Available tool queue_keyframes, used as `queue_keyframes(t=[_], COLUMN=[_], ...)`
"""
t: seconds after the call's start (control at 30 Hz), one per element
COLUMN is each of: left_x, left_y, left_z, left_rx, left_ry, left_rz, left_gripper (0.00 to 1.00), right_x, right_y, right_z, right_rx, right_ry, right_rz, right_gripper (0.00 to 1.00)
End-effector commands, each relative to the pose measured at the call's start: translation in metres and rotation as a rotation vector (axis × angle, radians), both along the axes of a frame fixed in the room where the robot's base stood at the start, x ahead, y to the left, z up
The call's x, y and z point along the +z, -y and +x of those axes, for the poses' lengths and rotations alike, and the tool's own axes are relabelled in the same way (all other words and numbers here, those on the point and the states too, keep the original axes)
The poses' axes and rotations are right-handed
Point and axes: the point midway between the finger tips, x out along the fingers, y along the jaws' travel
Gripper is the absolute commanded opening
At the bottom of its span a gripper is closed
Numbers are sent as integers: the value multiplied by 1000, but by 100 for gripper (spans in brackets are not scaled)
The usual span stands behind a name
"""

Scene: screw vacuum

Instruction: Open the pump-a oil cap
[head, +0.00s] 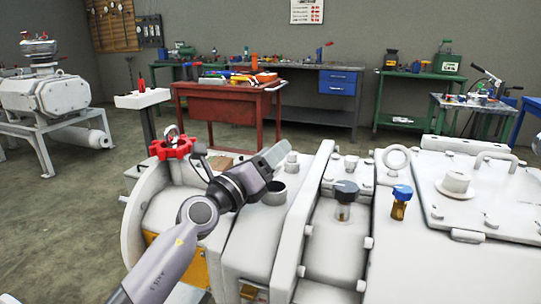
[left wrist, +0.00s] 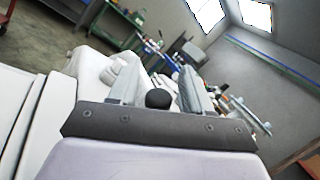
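A large white pump (head: 255,240) fills the foreground of the head view. I cannot tell which one is the oil cap. My left gripper (head: 276,156) is above the pump's left part, left of both caps and apart from them. In the left wrist view its two fingers (left wrist: 158,88) are spread, with a dark round knob (left wrist: 158,98) visible between them; I cannot tell whether it touches them. My right gripper is not in view.
A red handwheel (head: 172,148) is left of my left gripper, and a lifting eye (head: 396,160) rises behind the blue caps. A lid with a handle (head: 494,158) is at right. Behind stand a red cabinet (head: 225,106) and workbenches. Another pump (head: 45,95) stands at far left.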

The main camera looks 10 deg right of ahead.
Motion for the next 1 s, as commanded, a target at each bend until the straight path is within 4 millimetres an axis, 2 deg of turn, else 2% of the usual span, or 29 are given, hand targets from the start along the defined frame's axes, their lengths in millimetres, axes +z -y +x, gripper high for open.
queue_keyframes(t=[0.17,0.33,0.53,0.7,1.0], left_x=[0,-2,-8,-13,-16], left_y=[-3,-16,-36,-50,-56], left_z=[-2,-11,-27,-37,-42], left_rx=[0,1,0,0,0], left_ry=[-1,-2,-3,-1,0], left_rz=[1,2,2,1,0], left_gripper=[49,49,49,49,49], right_x=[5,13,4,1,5], right_y=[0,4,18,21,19], right_z=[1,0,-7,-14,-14], right_rx=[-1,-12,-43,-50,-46], right_ry=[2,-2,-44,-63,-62], right_rz=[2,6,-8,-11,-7], right_gripper=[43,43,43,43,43])
